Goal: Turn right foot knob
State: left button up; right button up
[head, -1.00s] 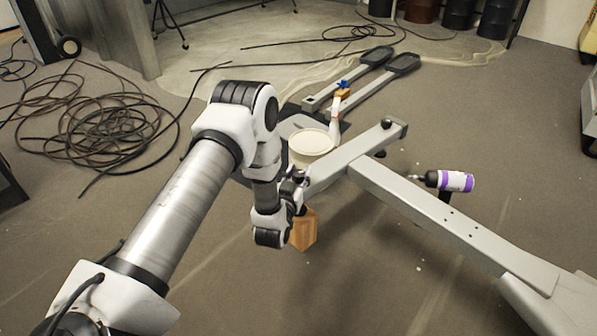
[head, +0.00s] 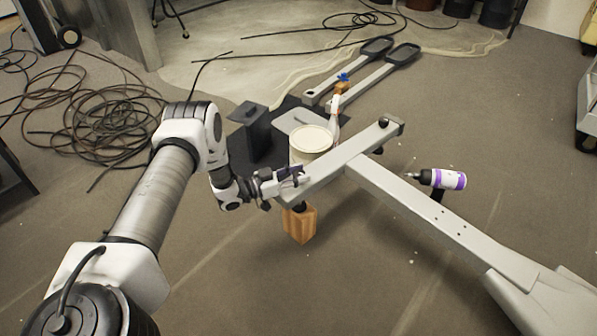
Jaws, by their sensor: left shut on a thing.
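The grey foot crossbar (head: 345,160) of the machine frame lies diagonally in the middle of the head view. A dark knob (head: 383,122) shows at its far end. My left gripper (head: 292,178) is at the near left end of the crossbar, its fingers shut at the bar's end. The right foot knob there is mostly hidden by the fingers, and they appear closed on it. A wooden block (head: 299,226) stands below that end, under a black foot. My right gripper is not in view.
A cream-lidded bucket (head: 311,138) stands behind the crossbar, with a black box (head: 251,130) to its left. A purple and white drill (head: 443,179) is right of the long beam (head: 430,210). Two pedal arms (head: 372,75) lie behind. Coiled cables (head: 95,115) lie at left.

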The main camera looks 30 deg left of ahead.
pick_arm(q)
jog(key=shift+a+f+m+g+h+b, duration=0.15)
jog(key=shift+m+g+h+b, duration=0.3)
jog(key=shift+m+g+h, duration=0.65)
jog(key=m+g+h+b, duration=0.2)
jog(key=m+g+b, duration=0.1)
jog(key=g+b, duration=0.1)
jog(key=m+g+h+b, duration=0.3)
jog(key=g+b, duration=0.1)
jog(key=shift+w+f+h, duration=0.1)
jog(key=shift+f+h, duration=0.05)
jog(key=shift+h, duration=0.15)
pick_arm(e)
jog(key=shift+t, duration=0.3)
jog(key=f, duration=0.3)
jog(key=w+f, duration=0.1)
jog(key=f, duration=0.5)
jog(key=shift+w+f, duration=0.1)
jog(key=shift+w, duration=0.3)
pick_arm(q)
jog(key=shift+r+m+g+b, duration=0.2)
jog(key=shift+m+g+b, duration=0.4)
jog(key=shift+g, duration=0.3)
pick_arm(e)
jog(key=shift+w+f, duration=0.3)
jog(key=shift+f, duration=0.4)
pick_arm(q)
jog(key=shift+r, duration=0.1)
